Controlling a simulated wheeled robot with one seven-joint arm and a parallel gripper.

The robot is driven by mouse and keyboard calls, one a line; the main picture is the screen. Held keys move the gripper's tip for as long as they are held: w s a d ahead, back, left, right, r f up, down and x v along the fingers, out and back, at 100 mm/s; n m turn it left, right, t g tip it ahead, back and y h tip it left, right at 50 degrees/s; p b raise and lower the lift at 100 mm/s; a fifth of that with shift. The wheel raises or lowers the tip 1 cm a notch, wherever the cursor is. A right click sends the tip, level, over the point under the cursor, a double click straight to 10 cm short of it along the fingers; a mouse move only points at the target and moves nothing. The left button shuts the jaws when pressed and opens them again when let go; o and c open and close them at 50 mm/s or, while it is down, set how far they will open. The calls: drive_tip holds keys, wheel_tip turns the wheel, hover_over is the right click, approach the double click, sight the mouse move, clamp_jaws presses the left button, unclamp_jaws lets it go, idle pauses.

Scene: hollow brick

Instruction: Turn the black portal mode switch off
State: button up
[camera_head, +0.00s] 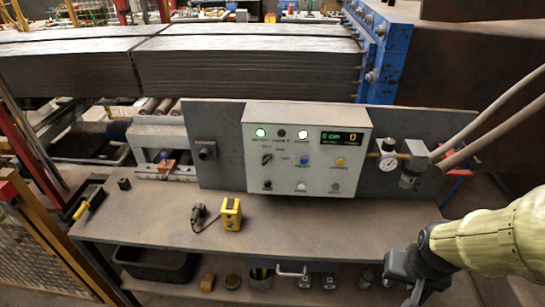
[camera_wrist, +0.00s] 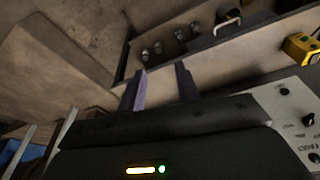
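The grey control panel (camera_head: 307,150) stands upright at the back of the workbench. A black rotary switch (camera_head: 267,159) with small labels around it is on the panel's left side; the labels are too small to read. A black knob (camera_head: 267,185) sits below it. In the wrist view a corner of the panel (camera_wrist: 288,110) shows at the right with a black knob (camera_wrist: 308,119); I cannot tell which one it is. My gripper (camera_head: 416,295) hangs at the bench's front right, away from the panel. Its fingers (camera_wrist: 160,88) are apart and empty.
A yellow box (camera_head: 231,214) and a dark plug-like object (camera_head: 199,216) lie on the workbench (camera_head: 300,230) before the panel. A pressure gauge (camera_head: 388,164) and hoses stand right of the panel. Bins and tools (camera_head: 260,277) sit on the lower shelf.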

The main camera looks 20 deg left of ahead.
drive_tip(key=m+t+y+b, duration=0.5)
drive_tip(key=t+b, duration=0.4)
drive_tip(key=t, duration=0.6)
approach(267, 162)
drive_tip(key=shift+m+h, duration=0.3)
drive_tip(key=shift+m, duration=0.3)
drive_tip(key=p+x, duration=0.5)
drive_tip(key=x, duration=0.4)
drive_tip(key=shift+w+a+r, duration=0.1)
drive_tip(key=shift+w, duration=0.05)
drive_tip(key=shift+c, duration=0.2)
clamp_jaws()
